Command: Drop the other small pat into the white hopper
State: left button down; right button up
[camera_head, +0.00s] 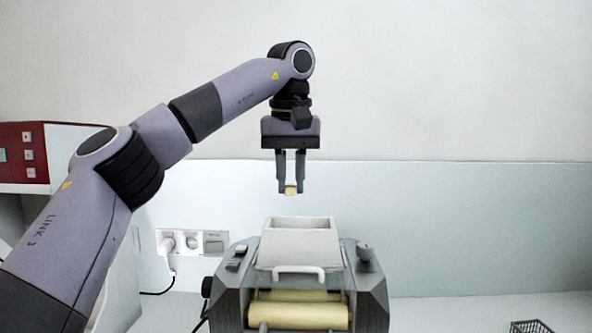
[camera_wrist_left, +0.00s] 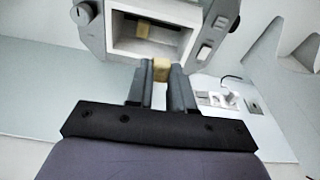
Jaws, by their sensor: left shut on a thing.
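My left gripper (camera_head: 291,188) points straight down and is shut on a small yellow pat (camera_head: 291,190). The pat also shows between the fingertips in the left wrist view (camera_wrist_left: 161,70). The gripper is above the white hopper (camera_head: 300,240), with a clear gap between pat and rim. The hopper sits on top of a grey mill and its top is open. In the left wrist view, a yellowish patch (camera_wrist_left: 143,30) shows inside the hopper; I cannot tell whether it is another pat or a roller. My right gripper is not in view.
The grey mill (camera_head: 232,290) has cream rollers (camera_head: 298,312) below the hopper. A red and white machine (camera_head: 40,155) stands at the left. Wall sockets with a plug (camera_head: 168,243) are behind. A dark wire basket (camera_head: 531,326) is at the lower right.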

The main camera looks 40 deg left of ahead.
pick_arm(q)
jog(key=shift+f, duration=2.4)
jog(key=c, duration=0.9)
grip_release()
jog(key=shift+r, duration=0.1)
jog(key=r, duration=0.4)
jog(key=s+r, duration=0.1)
jog(key=r, duration=0.2)
jog(key=shift+d, duration=0.35)
jog(key=shift+f, duration=0.1)
